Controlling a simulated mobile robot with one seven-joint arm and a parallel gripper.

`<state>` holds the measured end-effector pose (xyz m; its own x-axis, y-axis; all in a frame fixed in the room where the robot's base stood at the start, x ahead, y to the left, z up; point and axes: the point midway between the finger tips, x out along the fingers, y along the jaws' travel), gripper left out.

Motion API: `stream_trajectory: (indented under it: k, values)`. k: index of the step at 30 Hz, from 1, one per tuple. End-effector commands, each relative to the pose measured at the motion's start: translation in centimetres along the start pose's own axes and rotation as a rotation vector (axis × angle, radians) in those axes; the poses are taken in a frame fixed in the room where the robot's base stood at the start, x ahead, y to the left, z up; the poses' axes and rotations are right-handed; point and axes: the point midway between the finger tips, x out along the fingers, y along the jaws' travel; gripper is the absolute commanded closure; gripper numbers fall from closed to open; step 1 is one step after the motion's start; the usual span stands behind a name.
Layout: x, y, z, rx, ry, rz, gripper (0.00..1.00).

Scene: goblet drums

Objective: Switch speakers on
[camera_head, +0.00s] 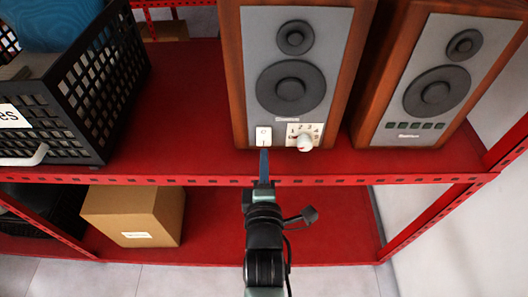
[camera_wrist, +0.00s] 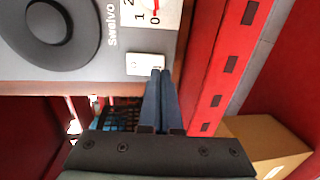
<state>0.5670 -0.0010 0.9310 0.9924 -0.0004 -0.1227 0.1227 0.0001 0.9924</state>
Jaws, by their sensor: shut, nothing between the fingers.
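Two wooden speakers with grey fronts stand on the red shelf (camera_head: 190,120). The left speaker (camera_head: 290,70) has a white rocker switch (camera_head: 264,136) low on its front, with a round knob (camera_head: 305,141) and number dial to its right. The right speaker (camera_head: 430,75) has a row of small dark buttons. My gripper (camera_head: 264,155) is shut and empty, its blue fingertips just below the switch. In the wrist view the fingertips (camera_wrist: 160,75) are at the edge of the white switch (camera_wrist: 146,64); I cannot tell whether they touch it.
A black crate (camera_head: 90,90) stands on the shelf at the left. A cardboard box (camera_head: 135,214) sits on the lower shelf. The red shelf lip (camera_head: 340,180) runs under my gripper. The shelf is bare between crate and left speaker.

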Motion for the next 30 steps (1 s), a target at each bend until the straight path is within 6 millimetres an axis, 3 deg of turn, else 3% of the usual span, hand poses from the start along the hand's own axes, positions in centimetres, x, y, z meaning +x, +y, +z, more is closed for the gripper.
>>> stream_trajectory:
  k: [8, 27, 30]
  values:
    - [2.1, 0.0, 0.0, 0.000, 0.000, 0.001, 1.00]
    - [2.8, -0.7, -0.1, -0.001, 0.001, 0.048, 1.00]
    - [2.6, -0.1, 0.0, 0.000, 0.000, 0.043, 1.00]
